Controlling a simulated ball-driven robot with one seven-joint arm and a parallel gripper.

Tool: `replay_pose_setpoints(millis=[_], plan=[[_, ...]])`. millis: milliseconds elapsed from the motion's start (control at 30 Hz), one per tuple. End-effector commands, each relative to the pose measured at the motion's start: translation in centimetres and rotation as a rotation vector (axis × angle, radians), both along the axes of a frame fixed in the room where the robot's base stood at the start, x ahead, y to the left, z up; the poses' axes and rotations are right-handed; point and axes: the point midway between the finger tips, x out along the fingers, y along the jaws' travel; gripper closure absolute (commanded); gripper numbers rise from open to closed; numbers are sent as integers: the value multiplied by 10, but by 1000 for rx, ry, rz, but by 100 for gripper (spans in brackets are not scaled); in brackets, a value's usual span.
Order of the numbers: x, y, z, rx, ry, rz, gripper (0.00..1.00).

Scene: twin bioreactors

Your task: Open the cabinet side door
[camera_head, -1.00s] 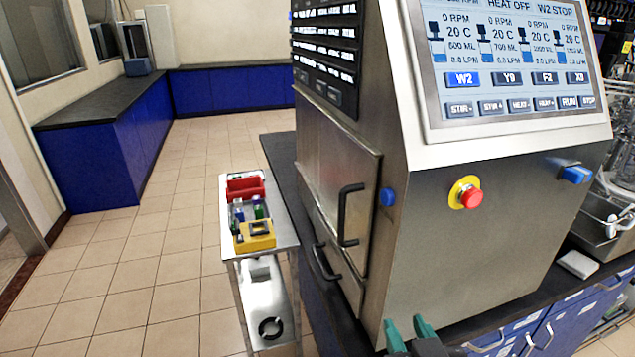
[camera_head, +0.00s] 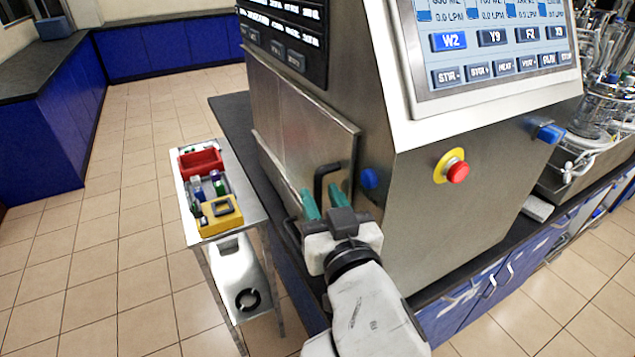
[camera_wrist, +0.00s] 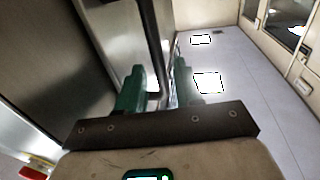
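The metal cabinet has a side door (camera_head: 300,140) on its left face, which looks closed. Its black bar handle (camera_head: 318,186) is near the door's right edge, partly hidden by my gripper. My gripper (camera_head: 324,203) has green fingers and is at the handle, pointing toward the door. In the wrist view, the fingers of my gripper (camera_wrist: 158,88) are apart. The black handle bar (camera_wrist: 150,35) runs down into the gap between them. I cannot tell whether either finger touches it.
A narrow metal cart (camera_head: 250,205) with a red bin (camera_head: 201,163) and a yellow device (camera_head: 219,216) stands left of the cabinet, close to the door side. A red emergency button (camera_head: 457,172) is on the cabinet front. Tiled floor is free farther left.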

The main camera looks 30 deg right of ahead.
Motion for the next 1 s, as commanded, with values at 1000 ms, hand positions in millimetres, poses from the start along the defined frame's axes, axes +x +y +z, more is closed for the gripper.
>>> replay_pose_setpoints(millis=[1000], plan=[[24,-5,-1,0,1,0,100]])
